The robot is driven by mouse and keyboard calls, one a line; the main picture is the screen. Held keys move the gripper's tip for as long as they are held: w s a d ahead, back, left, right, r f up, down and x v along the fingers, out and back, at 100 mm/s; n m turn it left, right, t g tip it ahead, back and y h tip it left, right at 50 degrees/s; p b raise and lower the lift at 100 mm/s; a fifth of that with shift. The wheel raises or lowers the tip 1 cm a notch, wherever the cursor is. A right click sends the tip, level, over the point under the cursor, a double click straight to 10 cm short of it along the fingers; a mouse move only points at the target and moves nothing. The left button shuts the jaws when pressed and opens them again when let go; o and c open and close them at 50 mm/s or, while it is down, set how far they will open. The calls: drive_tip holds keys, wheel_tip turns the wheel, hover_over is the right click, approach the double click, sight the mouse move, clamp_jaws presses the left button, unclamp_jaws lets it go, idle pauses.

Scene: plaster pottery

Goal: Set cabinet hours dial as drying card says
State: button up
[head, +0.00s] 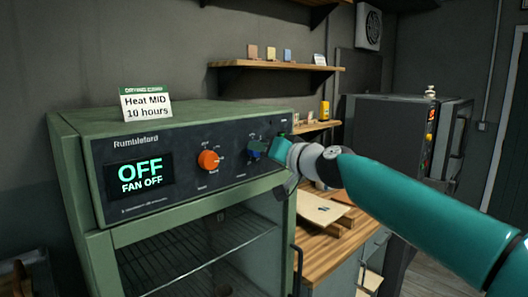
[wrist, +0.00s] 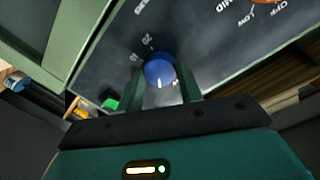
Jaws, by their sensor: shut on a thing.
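The drying card (head: 147,106) stands on top of the green cabinet (head: 75,160) and reads "Heat MID 10 hours". The cabinet's display (head: 140,175) reads "OFF" and "FAN OFF". The hours dial is a blue knob (wrist: 160,71) on the dark panel, with a pale mark on its face toward the bottom of the wrist view. My gripper (wrist: 163,88) is shut on this knob, one finger on each side. In the head view my gripper (head: 266,150) covers much of the knob (head: 254,149). The numbers beside it are small and upside down in the wrist view.
An orange knob (head: 208,159) sits left of the hours dial, with OFF, LOW and MID labels in the wrist view. A green button (wrist: 109,103) lies close to my fingers. A wooden workbench (head: 310,250) and a dark kiln-like box (head: 385,140) stand to the right.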

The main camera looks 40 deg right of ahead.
drive_tip(key=m, duration=0.5)
drive_tip(key=m+y, duration=0.1)
drive_tip(key=m, duration=0.3)
drive_tip(key=shift+d+m, duration=0.2)
drive_tip(key=shift+m, duration=0.2)
idle(0.5)
drive_tip(key=o, duration=1)
drive_tip(key=shift+s, duration=0.1)
drive_tip(key=s+r, duration=0.1)
drive_tip(key=s, duration=1.2)
drive_tip(key=shift+s+d, duration=0.25)
drive_tip(key=shift+s, duration=0.05)
drive_tip(key=shift+r, duration=0.1)
